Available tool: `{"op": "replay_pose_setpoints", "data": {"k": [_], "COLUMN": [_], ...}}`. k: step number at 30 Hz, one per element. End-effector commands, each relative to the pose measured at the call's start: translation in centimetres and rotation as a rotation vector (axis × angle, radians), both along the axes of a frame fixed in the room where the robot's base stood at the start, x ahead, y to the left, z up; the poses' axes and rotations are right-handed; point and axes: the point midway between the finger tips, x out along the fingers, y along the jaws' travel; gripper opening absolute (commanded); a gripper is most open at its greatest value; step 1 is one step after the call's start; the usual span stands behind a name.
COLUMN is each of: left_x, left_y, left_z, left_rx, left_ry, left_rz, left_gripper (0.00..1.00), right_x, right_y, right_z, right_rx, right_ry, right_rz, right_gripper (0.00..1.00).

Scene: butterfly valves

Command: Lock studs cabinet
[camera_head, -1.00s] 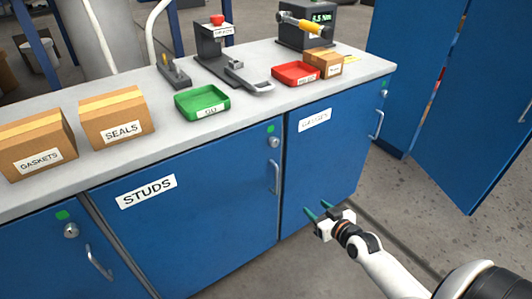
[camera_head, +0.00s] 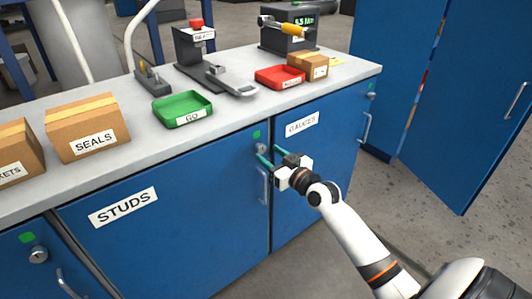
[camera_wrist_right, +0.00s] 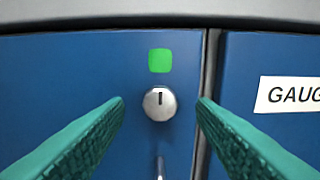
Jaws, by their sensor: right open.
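The blue STUDS cabinet door (camera_head: 170,225) is closed under the bench, with a white STUDS label (camera_head: 123,206). Its round silver lock (camera_head: 261,148) sits at the door's upper right, below a green square marker (camera_head: 257,134). In the right wrist view the lock (camera_wrist_right: 159,103) shows a dark vertical slot, with the green marker (camera_wrist_right: 160,60) above it. The door's silver handle (camera_head: 263,186) hangs below the lock. My right gripper (camera_head: 270,154) is open, its green fingers pointing at the lock, one on each side of it in the wrist view, apart from it. My left gripper is not in view.
The GAUGES door (camera_head: 318,180) is closed to the right. On the worktop (camera_head: 225,119) stand a SEALS box (camera_head: 85,128), a green GO tray (camera_head: 182,108) and a red tray (camera_head: 280,77). A tall blue cabinet (camera_head: 455,110) stands at the right. Floor in front is clear.

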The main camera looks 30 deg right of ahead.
Motion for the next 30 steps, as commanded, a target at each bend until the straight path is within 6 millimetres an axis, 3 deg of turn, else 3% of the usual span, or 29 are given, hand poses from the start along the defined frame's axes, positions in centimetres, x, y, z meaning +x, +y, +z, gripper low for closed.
{"op": "replay_pose_setpoints", "data": {"k": [6,16,17,25,30], "left_x": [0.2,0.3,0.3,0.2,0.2], "left_y": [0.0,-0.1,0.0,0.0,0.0], "left_z": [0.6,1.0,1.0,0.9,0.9], "left_rx": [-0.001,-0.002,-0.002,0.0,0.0], "left_ry": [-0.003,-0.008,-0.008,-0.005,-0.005], "left_rz": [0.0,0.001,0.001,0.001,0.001], "left_gripper": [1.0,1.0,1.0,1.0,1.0], "right_x": [2.2,2.6,2.6,2.5,2.5], "right_y": [0.1,0.2,0.2,0.2,0.1], "right_z": [0.0,-0.1,-0.1,-0.1,0.0], "right_rx": [0.0,-0.001,-0.001,-0.001,0.008], "right_ry": [0.0,0.001,0.001,0.001,0.002], "right_rz": [-0.001,0.0,-0.001,-0.001,-0.001], "right_gripper": [0.51,0.51,0.49,0.06,0.06]}}
